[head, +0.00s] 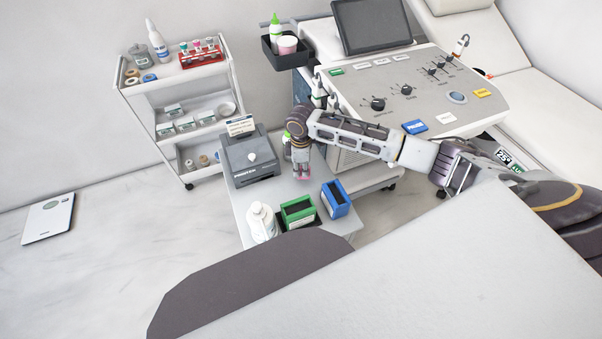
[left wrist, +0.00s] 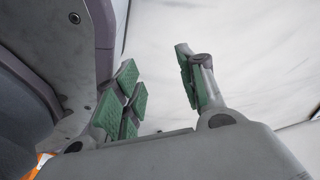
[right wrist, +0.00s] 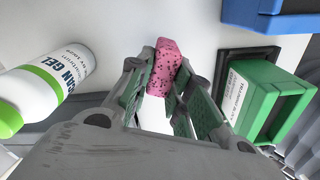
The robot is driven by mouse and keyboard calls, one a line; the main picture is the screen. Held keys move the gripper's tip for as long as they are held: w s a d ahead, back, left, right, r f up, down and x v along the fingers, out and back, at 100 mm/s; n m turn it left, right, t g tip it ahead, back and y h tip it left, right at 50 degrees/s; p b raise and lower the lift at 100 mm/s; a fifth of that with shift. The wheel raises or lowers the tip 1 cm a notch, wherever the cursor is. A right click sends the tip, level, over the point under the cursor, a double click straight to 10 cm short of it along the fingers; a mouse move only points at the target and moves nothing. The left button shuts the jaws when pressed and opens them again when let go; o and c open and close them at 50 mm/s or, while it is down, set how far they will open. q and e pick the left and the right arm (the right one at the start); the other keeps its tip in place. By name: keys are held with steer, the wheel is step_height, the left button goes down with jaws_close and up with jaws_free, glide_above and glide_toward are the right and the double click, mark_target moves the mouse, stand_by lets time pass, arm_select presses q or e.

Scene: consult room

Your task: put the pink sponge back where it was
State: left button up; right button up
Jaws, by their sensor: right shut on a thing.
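The pink sponge (right wrist: 166,66), with dark speckles, is between the fingertips of my right gripper (right wrist: 160,84) in the right wrist view. In the head view my right gripper (head: 301,168) points down over the small grey table, with the sponge (head: 303,178) at its tips. The green open box (right wrist: 273,99) is beside the gripper on the right in the right wrist view. In the head view the green box (head: 298,211) stands in front of the gripper. My left gripper (left wrist: 160,92) is open and empty in the left wrist view and out of the head view.
A blue box (head: 336,198) stands right of the green one. A white scan gel bottle (head: 262,222) is left of it. A grey printer (head: 249,157) stands left of my right gripper. The ultrasound console (head: 420,90) is behind my right arm.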

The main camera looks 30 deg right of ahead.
mark_target(301, 173)
step_height(301, 173, down, 3)
steer(key=shift+r, duration=0.15)
steer(key=shift+f, duration=0.2)
steer(key=o, duration=0.8)
arm_select(q)
steer(key=shift+w+a+r, duration=0.1)
steer(key=shift+w+r, duration=0.05)
steer(key=shift+w, duration=0.35)
steer(key=shift+w, duration=0.1)
